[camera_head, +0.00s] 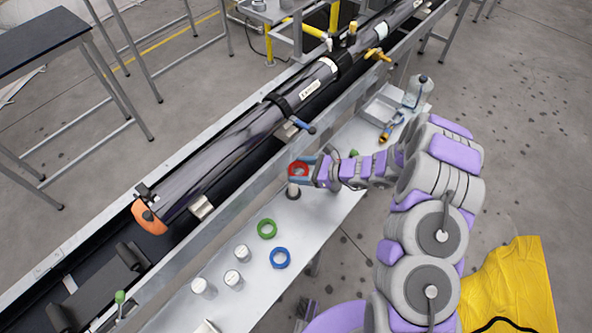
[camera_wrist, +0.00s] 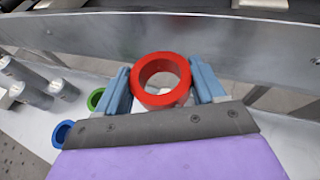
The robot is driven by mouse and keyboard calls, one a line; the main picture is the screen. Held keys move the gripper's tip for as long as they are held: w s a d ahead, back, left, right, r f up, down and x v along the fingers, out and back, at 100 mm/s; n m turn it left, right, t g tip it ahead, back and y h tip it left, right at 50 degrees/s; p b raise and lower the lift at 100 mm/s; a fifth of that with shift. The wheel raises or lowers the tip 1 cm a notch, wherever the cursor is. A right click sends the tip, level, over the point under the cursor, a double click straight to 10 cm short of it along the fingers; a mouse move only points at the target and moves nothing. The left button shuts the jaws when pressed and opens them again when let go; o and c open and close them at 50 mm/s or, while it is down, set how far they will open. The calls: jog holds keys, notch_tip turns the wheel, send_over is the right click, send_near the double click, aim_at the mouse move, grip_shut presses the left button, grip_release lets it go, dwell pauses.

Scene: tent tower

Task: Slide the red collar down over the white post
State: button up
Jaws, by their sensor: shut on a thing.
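The red collar (camera_head: 298,169) is between the fingers of my gripper (camera_head: 301,168), which is shut on it. In the wrist view the collar (camera_wrist: 162,79) sits level between the two blue fingers of my gripper (camera_wrist: 163,85), with its hole facing up. A short pale post (camera_head: 293,189) with a dark base shows just below the collar in the head view. Something whitish shows through and under the collar's hole in the wrist view. I cannot tell whether the collar is around the post's top or only above it; the collar and gripper hide that part.
A long metal rail (camera_head: 245,197) and a dark tube (camera_head: 225,150) run behind. A tray (camera_head: 384,108) and bottle (camera_head: 416,91) stand far right.

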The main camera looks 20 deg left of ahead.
aim_at(291, 171)
jog(key=x, duration=0.2)
jog(key=shift+s+a, duration=0.1)
jog(key=shift+a, duration=0.3)
jog(key=shift+a+f, duration=0.25)
jog(key=shift+s+d+f, duration=0.1)
jog(key=shift+f, duration=0.15)
jog(key=shift+d+f+b, duration=0.7)
jog(key=shift+d+f, duration=0.1)
jog(key=shift+d, duration=0.1)
jog(key=shift+f, duration=0.25)
jog(key=shift+a+f+b, duration=0.35)
jog(key=shift+f, duration=0.3)
jog(key=shift+a+f+b, duration=0.3)
jog(key=shift+f+b, duration=0.05)
jog(key=shift+f, duration=0.55)
jog(key=shift+c, duration=0.5)
jog(key=shift+d+f, duration=0.15)
jog(key=shift+d, duration=0.35)
jog(key=shift+a, duration=0.15)
